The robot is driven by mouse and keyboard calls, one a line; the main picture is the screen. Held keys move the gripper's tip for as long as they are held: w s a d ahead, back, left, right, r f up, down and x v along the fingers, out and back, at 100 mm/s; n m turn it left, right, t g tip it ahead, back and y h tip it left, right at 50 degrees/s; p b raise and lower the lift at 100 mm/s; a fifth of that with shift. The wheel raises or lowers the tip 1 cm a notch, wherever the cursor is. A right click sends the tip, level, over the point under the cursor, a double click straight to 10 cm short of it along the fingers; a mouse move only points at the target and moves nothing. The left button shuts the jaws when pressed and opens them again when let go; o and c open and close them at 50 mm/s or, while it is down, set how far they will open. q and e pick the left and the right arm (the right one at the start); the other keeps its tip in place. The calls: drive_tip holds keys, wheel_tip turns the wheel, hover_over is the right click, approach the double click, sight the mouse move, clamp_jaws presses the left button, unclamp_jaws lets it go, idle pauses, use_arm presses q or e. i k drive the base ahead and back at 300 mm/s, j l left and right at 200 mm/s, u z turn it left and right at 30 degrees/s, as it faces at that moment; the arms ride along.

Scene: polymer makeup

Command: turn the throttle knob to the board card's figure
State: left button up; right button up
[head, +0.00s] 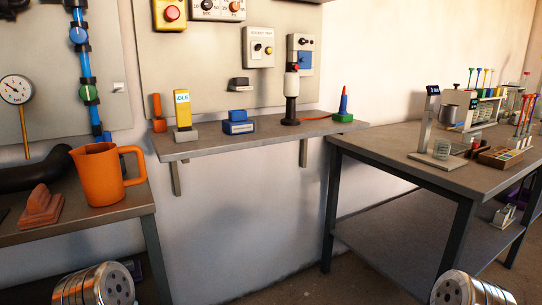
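I cannot tell for sure which control is the throttle knob. A white wall panel (222,10) at the top carries a black knob (207,5) and an orange-brown knob (234,6), with small lettering too blurred to read. A smaller panel (258,47) below it has a small dark knob or switch. A yellow upright block (182,108) on the wall shelf bears a pale label reading "IDLE". No card with a figure is readable. Neither gripper is in view; only silver round parts of my arms show at the bottom left and bottom right.
The wall shelf (270,138) also holds a blue device (238,123), a dark stand with a white cylinder (291,88) and a blue-red-green cone (343,104). An orange jug (97,175) stands left. The right table (400,150) holds racks and instruments. A floor gap separates the tables.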

sight(80, 36)
drive_tip(key=k+u, duration=0.1)
drive_tip(key=u, duration=1.45)
